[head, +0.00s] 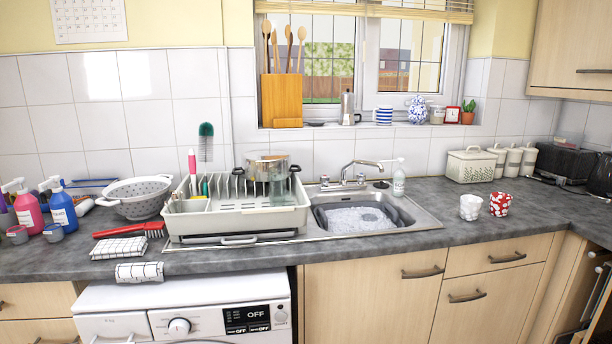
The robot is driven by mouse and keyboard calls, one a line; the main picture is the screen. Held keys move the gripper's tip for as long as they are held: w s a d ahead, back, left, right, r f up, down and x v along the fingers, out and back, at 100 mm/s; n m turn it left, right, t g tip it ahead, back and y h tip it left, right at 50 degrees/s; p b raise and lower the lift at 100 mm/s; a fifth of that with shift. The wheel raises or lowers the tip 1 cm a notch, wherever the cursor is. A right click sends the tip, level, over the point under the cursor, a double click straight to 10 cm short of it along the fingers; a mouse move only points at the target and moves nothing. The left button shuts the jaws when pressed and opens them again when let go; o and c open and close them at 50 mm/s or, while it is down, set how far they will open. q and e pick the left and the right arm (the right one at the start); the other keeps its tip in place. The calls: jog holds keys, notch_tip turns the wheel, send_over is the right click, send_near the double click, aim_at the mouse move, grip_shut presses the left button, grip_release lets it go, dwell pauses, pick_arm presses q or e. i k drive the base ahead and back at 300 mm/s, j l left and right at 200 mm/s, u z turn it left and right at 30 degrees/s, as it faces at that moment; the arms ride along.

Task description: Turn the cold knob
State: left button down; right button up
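The chrome tap (349,170) stands behind the sink basin in the head view, its spout reaching right over the basin. A small knob (325,182) is at its left and another knob (361,178) is at its right. Their markings are too small to read, so I cannot tell which is cold. No water stream shows at the spout. The sink (430,220) holds a grey tub (318,215) with soapy white foam. Neither of my grippers is in view.
A dish rack (290,218) with a pot (265,158) stands left of the tap. A soap bottle (399,180) stands to its right. Two cups, one white (470,207) and one red-and-white (500,204), are on the worktop (545,205) right of the sink.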

aim_at(361, 177)
jog(key=i+l+u, duration=0.2)
jog(key=u, duration=0.2)
jog(key=i+l+u, duration=0.2)
jog(key=l+u, duration=0.25)
jog(key=i+l+u, duration=0.15)
jog(key=l, duration=0.2)
jog(key=i+l+u, duration=0.15)
jog(key=l, duration=0.2)
jog(key=i+l, duration=0.1)
jog(key=l, duration=0.35)
jog(key=l+u, duration=0.15)
jog(key=l, duration=0.25)
jog(key=i, duration=0.05)
